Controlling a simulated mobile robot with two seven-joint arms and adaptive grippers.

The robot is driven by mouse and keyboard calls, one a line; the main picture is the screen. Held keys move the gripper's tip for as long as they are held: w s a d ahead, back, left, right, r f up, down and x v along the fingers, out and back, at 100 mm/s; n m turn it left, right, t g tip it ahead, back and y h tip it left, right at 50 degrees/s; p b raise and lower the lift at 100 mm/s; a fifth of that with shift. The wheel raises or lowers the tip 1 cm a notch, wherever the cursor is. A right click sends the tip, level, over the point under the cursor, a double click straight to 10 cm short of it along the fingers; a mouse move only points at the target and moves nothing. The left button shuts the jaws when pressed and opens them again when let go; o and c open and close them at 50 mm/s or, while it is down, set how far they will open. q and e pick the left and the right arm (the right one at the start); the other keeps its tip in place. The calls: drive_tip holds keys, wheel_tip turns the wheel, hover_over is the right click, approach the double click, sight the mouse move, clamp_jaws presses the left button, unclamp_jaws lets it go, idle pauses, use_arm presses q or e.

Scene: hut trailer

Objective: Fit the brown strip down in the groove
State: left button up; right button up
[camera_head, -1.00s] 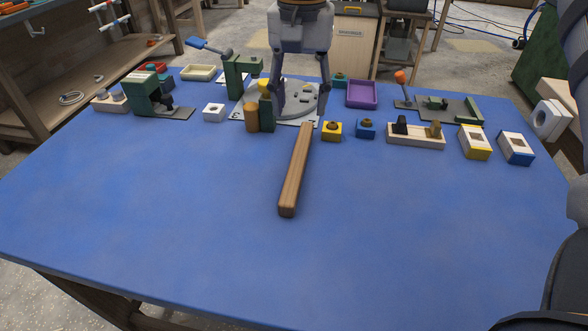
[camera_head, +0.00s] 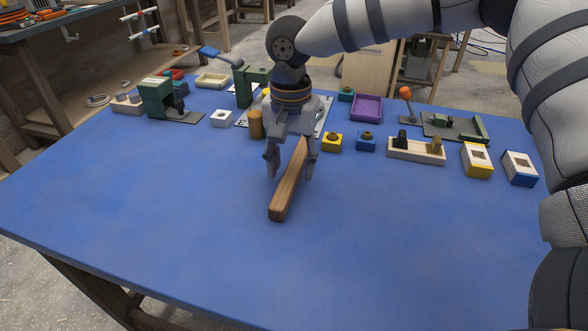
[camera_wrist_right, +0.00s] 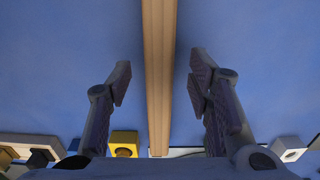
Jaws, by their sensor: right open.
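The brown strip (camera_head: 288,190) is a long wooden bar lying on the blue table, pointing away from me. My right gripper (camera_head: 290,176) is open above its middle and far part, with one finger on each side. In the right wrist view the strip (camera_wrist_right: 159,50) runs between the two fingers, apart from both, and the open gripper (camera_wrist_right: 161,76) holds nothing. The strip's far end is partly hidden behind the gripper in the head view. I cannot make out a groove clearly. My left gripper is not in view.
Beyond the strip stand an orange-brown cylinder (camera_head: 256,124), a yellow block (camera_head: 332,142) and a blue block (camera_head: 366,141). A pale wooden holder (camera_head: 416,157) and a purple tray (camera_head: 367,107) are at right. The table's front (camera_head: 300,270) is clear.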

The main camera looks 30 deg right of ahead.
drive_tip(key=shift+f, duration=0.35)
clamp_jaws()
drive_tip(key=shift+r, duration=0.1)
